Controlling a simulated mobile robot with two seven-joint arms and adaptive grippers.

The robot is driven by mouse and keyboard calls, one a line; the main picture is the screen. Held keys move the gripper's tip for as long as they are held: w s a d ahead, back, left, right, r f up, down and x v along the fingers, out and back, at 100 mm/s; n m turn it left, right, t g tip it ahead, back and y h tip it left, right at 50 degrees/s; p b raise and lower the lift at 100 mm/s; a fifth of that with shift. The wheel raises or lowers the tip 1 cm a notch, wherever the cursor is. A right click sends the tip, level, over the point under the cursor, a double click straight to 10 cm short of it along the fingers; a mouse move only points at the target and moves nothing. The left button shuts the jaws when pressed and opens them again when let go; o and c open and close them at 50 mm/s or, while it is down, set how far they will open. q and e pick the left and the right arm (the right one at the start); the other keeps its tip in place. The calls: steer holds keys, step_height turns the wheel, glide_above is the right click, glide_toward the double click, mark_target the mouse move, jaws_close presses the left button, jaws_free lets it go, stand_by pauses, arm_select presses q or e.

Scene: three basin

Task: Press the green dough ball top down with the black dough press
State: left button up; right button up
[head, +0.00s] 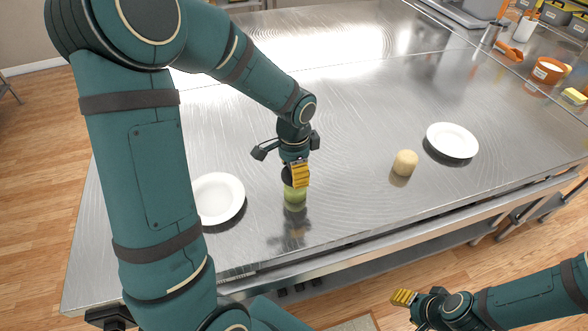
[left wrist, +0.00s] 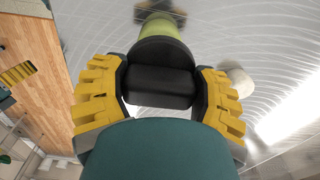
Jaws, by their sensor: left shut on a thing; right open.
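My left gripper (head: 297,174) is shut on the black dough press (head: 287,176), mostly hidden by the fingers in the head view. In the left wrist view, the press (left wrist: 158,86) sits between the two yellow fingers (left wrist: 160,95). The green dough ball (head: 295,195) is on the metal table directly below the press; the dough (left wrist: 163,27) also shows just beyond the press in the left wrist view. The press appears at the dough's top; I cannot tell if they are touching. My right gripper (head: 404,297) is open and empty, off the table's front edge.
A pale dough ball (head: 404,163) stands to the right on the table (head: 350,120). A white plate (head: 452,140) lies beyond it, and another white plate (head: 219,197) lies left of the green dough. Orange containers (head: 547,70) stand at the far right. The middle back is clear.

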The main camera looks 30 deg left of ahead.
arm_select(q)
steer(key=shift+f, duration=0.15)
stand_by(0.3)
steer(key=shift+f+b, duration=1.25)
steer(key=shift+f, duration=0.2)
stand_by(0.8)
steer(key=shift+r+p, duration=1.15)
steer(key=shift+r, duration=0.25)
steer(key=shift+f, duration=0.25)
steer(key=shift+f+b, duration=1.3)
steer(key=shift+f, duration=0.25)
